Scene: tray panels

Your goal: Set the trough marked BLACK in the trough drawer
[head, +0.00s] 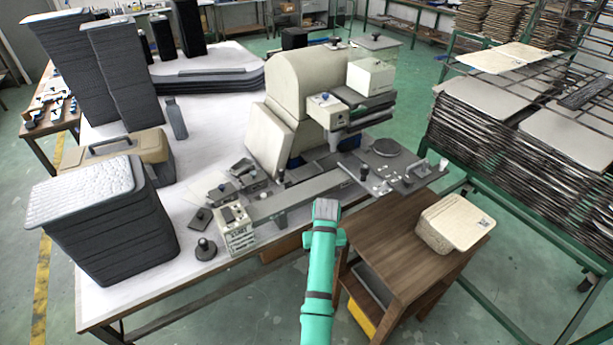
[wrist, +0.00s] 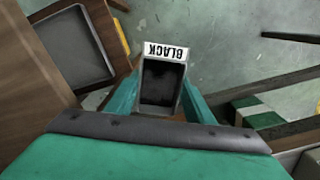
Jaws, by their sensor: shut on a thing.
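A small grey open trough (wrist: 163,85) with a white label reading BLACK (wrist: 166,51) shows in the wrist view. The label appears upside down there. My gripper (wrist: 160,98) is shut on the trough, with a teal finger on each side. The trough looks empty and is held in the air. A shallow grey tray-like inset in a brown wooden frame (wrist: 75,45) lies to its upper left, apart from it. In the head view, a grey inset (head: 374,284) shows in the side of the brown wooden stand; I cannot tell whether it is the trough drawer. The trough is hidden there.
The brown wooden stand (head: 410,235) carries a cream block (head: 455,222). A yellow piece (head: 361,317) shows low in it. A white table (head: 115,285) with a large cream machine (head: 310,90) stands to the left. A green rack (head: 500,200) with stacked sheets is at right.

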